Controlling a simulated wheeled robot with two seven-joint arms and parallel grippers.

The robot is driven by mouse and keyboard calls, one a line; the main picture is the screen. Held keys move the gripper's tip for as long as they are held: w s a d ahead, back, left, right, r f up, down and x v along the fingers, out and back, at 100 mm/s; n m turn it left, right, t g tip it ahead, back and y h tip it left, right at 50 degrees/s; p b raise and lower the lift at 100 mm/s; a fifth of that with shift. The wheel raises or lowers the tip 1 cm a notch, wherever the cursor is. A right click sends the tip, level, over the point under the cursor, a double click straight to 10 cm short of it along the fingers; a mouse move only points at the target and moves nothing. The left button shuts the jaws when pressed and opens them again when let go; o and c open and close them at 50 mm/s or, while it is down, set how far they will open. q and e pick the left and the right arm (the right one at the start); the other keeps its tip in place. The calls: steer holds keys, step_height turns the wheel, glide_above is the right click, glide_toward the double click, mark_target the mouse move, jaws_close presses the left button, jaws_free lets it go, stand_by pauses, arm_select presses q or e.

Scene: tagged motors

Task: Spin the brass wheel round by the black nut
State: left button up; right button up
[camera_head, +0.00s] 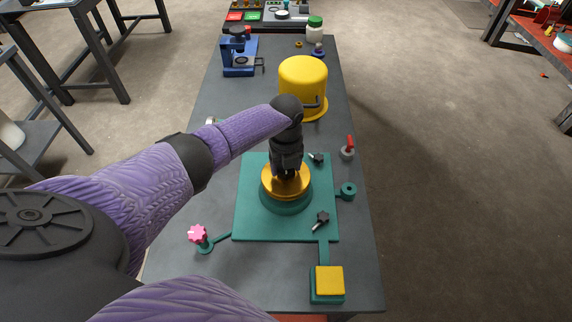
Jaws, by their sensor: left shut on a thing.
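The brass wheel (300,188) lies flat on a round green base (283,207) on a square green plate (258,228). My left gripper (287,176) reaches straight down onto the middle of the wheel. It is shut on the black nut at the wheel's centre, and the fingers and wrist hide the nut from view. My right gripper is not in view.
Black star knobs (322,217) sit on the plate beside the wheel. A pink knob (198,233) stands front left, a yellow-topped block (329,281) front right, and a red-handled lever (349,148) to the right. A yellow drum (303,80) stands behind.

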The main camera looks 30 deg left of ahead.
arm_select(q)
steer(key=m+b, duration=0.1)
steer(key=m, duration=0.3)
steer(key=m+b, duration=0.1)
steer(key=m, duration=0.2)
steer(key=m+b, duration=0.2)
steer(key=m, duration=0.2)
steer(key=shift+a+f+m, duration=0.1)
steer(key=shift+f+m, duration=0.2)
steer(key=shift+c, duration=0.3)
steer(key=shift+b, duration=0.4)
steer(key=shift+r+m, duration=0.25)
steer(key=shift+m, duration=0.25)
